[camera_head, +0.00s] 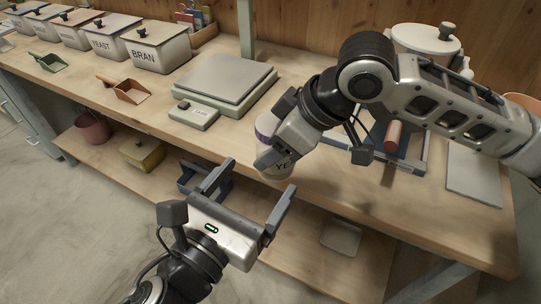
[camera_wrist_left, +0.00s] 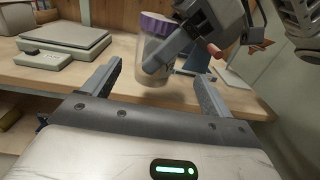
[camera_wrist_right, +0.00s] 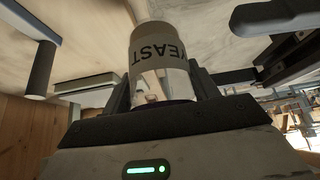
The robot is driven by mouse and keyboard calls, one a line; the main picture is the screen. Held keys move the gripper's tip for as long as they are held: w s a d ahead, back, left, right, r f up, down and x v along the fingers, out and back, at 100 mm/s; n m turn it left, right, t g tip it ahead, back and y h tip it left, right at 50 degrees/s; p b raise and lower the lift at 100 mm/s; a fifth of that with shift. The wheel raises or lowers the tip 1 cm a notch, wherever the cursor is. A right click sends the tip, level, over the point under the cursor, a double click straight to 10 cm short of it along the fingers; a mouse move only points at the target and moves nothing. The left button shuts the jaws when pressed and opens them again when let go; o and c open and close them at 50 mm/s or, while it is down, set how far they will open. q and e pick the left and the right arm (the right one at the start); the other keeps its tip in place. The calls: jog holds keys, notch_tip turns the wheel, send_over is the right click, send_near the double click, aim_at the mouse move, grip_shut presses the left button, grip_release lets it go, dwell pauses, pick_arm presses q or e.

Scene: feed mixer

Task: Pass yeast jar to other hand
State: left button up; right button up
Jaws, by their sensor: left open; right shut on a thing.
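The yeast jar (camera_head: 279,166) is a clear jar with a pale label and a purple lid. My right gripper (camera_head: 277,146) is shut on it and holds it in the air in front of the bench edge. In the right wrist view the jar (camera_wrist_right: 160,52) stands out between the two fingers, its YEAST lettering upside down. My left gripper (camera_head: 248,190) is open and empty, lower and nearer. In the left wrist view the jar (camera_wrist_left: 153,62) is just beyond and roughly between the open fingertips; no contact shows. Right fingers cover part of it.
A scale (camera_head: 222,82) stands on the bench behind the jar. A BRAN box (camera_head: 158,50) and similar boxes line the back left, with scoops (camera_head: 124,88) in front. A white lidded pot (camera_head: 425,46) is behind my right arm. A lower shelf holds a yellow container (camera_head: 142,153).

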pick_arm(q)
jog(key=x, duration=0.9)
jog(key=shift+c, duration=0.4)
jog(key=shift+s+d, duration=0.1)
jog(key=c, duration=1)
jog(key=shift+c, duration=0.2)
pick_arm(e)
jog(key=o, duration=1)
jog(key=shift+o, duration=0.4)
jog(key=shift+a, duration=0.1)
